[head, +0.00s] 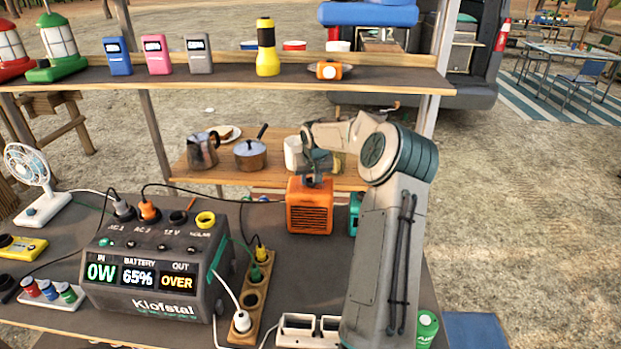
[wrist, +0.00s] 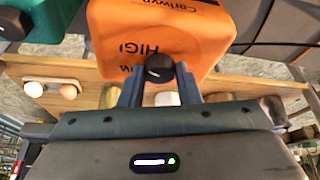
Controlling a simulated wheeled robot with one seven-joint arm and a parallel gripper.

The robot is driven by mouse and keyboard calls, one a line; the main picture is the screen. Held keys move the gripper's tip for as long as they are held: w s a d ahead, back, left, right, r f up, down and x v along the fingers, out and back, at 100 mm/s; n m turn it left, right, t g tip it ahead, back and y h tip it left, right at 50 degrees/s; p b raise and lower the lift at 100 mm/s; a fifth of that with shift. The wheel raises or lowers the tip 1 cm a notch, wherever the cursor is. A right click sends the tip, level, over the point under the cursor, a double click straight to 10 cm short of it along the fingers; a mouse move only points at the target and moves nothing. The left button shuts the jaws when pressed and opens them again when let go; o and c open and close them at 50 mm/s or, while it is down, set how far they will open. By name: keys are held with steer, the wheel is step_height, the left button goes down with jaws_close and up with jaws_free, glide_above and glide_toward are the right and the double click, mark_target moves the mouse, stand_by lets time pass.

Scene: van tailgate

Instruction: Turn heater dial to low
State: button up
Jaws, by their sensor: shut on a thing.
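The orange heater (head: 310,207) stands on the dark table in the head view, with a slatted front. In the wrist view, the top of the heater (wrist: 160,28) fills the upper middle, with dark lettering that includes "HIGH", partly cut off. The black heater dial (wrist: 159,69) sits at its edge with a light pointer mark. My gripper (wrist: 159,78) is shut on the dial, one finger on each side. In the head view my gripper (head: 317,174) is over the heater top and hides the dial.
A power station (head: 150,262) reading "OVER" stands left of the heater, with cables and a wooden socket strip (head: 252,295) between them. A teal object (head: 354,214) is close on the heater's right. A shelf (head: 230,77) with small devices runs behind and above.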

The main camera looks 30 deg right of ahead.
steer(key=shift+r, duration=0.1)
steer(key=shift+r+n+y+p, duration=0.1)
steer(key=shift+n+y+p, duration=0.3)
steer(key=shift+n+p, duration=0.55)
steer(key=n+p, duration=0.1)
steer(key=n+y+p, duration=0.1)
steer(key=n, duration=0.1)
steer(key=shift+d+n, duration=0.25)
steer(key=n+y+p, duration=0.1)
steer(key=n, duration=0.2)
steer(key=shift+d+n+y, duration=0.1)
steer(key=shift+n+y, duration=0.2)
steer(key=shift+w+d+n+g+y+p, duration=0.15)
steer(key=shift+n+g+y+p, duration=0.25)
steer(key=shift+n, duration=1.2)
steer(key=o, duration=1)
